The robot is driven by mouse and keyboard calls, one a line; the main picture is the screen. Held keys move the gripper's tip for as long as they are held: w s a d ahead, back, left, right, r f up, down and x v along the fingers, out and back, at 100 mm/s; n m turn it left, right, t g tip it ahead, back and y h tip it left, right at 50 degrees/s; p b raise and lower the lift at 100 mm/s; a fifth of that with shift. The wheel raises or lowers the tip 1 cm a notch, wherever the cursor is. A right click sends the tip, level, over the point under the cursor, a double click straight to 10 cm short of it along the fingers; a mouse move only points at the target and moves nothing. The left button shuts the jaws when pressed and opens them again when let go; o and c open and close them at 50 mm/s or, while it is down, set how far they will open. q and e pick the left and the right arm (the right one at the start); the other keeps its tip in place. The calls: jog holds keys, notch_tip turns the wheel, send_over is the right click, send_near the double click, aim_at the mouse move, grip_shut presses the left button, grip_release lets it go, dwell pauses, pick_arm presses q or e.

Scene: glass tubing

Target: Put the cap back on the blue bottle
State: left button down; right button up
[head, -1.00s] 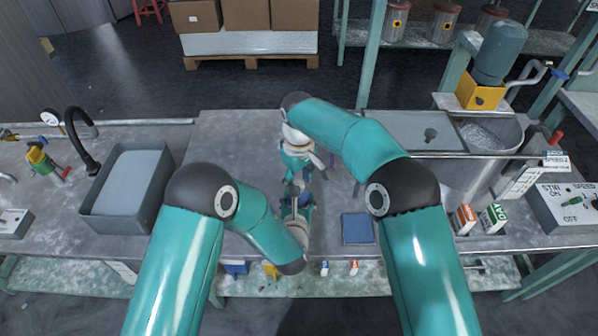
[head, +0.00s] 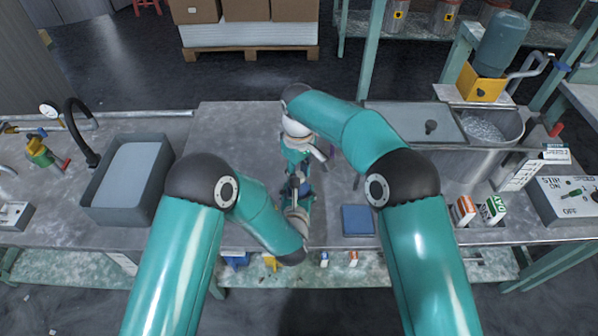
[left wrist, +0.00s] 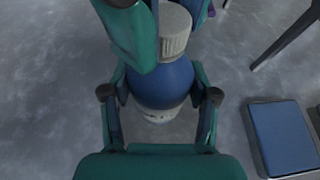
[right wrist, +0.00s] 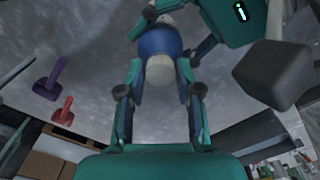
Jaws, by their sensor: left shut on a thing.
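The blue bottle (left wrist: 163,84) stands upright between the fingers of my left gripper (left wrist: 160,93), which is shut on its body. The white ribbed cap (left wrist: 174,30) sits at the bottle's top; I cannot tell whether it is seated fully. In the right wrist view the cap (right wrist: 160,71) lies between the fingertips of my right gripper (right wrist: 161,68), with narrow gaps beside it, so this gripper looks open around it. The blue bottle (right wrist: 160,40) shows behind the cap there. In the head view the grippers and arms mostly hide bottle and cap.
A blue square pad (head: 358,220) lies on the bench right of the left gripper. A purple piece (right wrist: 50,78) and a red piece (right wrist: 63,110) lie on the bench. A grey basin (head: 128,178) is at left, a steel sink (head: 487,132) at right. The bench's back middle is clear.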

jog(key=o, duration=0.3)
notch_tip(320, 180, up, 12)
jog(key=shift+f, duration=0.1)
dwell(0.6)
pick_arm(q)
jog(key=shift+c, duration=1.1)
grip_release()
jog(key=shift+s, duration=0.1)
